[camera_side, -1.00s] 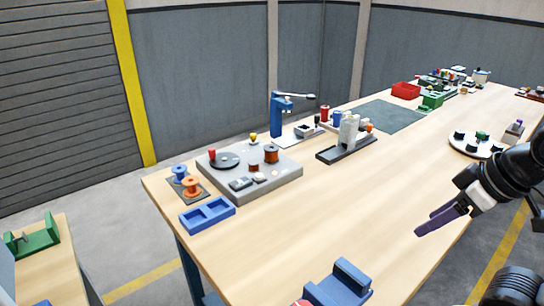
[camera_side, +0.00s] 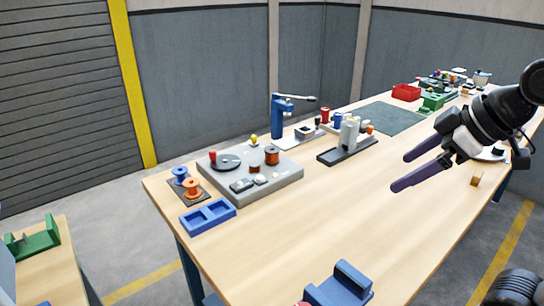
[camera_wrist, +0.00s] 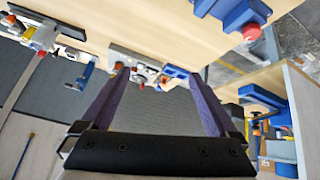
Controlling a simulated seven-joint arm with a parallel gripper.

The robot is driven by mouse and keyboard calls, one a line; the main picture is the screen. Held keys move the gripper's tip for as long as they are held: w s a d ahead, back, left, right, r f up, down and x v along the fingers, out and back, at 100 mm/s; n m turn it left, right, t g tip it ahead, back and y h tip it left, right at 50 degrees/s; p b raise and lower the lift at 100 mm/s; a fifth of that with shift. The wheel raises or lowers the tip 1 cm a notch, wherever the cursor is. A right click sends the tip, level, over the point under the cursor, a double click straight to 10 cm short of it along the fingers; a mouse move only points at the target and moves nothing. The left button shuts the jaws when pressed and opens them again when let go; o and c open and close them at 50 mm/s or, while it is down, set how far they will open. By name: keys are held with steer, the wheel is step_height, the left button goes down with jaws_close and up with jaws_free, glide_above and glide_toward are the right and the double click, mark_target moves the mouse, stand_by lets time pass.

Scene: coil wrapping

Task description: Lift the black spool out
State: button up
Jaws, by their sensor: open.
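I cannot pick out a black spool with certainty. A small black piece (camera_side: 498,151) shows on a white round plate (camera_side: 484,157) at the right, mostly hidden behind my arm. A flat black disc (camera_side: 227,162) lies on the grey board (camera_side: 262,188) at the left, with a copper-coloured spool (camera_side: 271,156) near it. My gripper (camera_side: 403,172) is open and empty above the right part of the table, pointing left, well apart from the grey board. In the wrist view its two purple fingers (camera_wrist: 159,76) stand wide apart with nothing between them.
A dark stand with pale cylinders (camera_side: 347,148) is mid-table. A blue fixture (camera_side: 340,284) stands at the front edge. The middle front is clear.

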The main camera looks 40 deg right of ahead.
steer(key=w+r+n, duration=0.1)
steer(key=w+r, duration=0.2)
steer(key=w, duration=0.4)
steer(key=w+r+n, duration=0.1)
steer(key=w+r, duration=0.3)
steer(key=w, duration=0.2)
steer(key=g, duration=0.1)
glide_above(274, 150)
steer(key=s, duration=0.4)
steer(key=shift+y, duration=0.4)
step_height(274, 150, down, 23)
steer(key=shift+s+d+r, duration=0.1)
steer(key=shift+s+d, duration=0.05)
steer(key=shift+x, duration=2.95)
steer(key=shift+r, duration=0.15)
steer(key=c, duration=1.5)
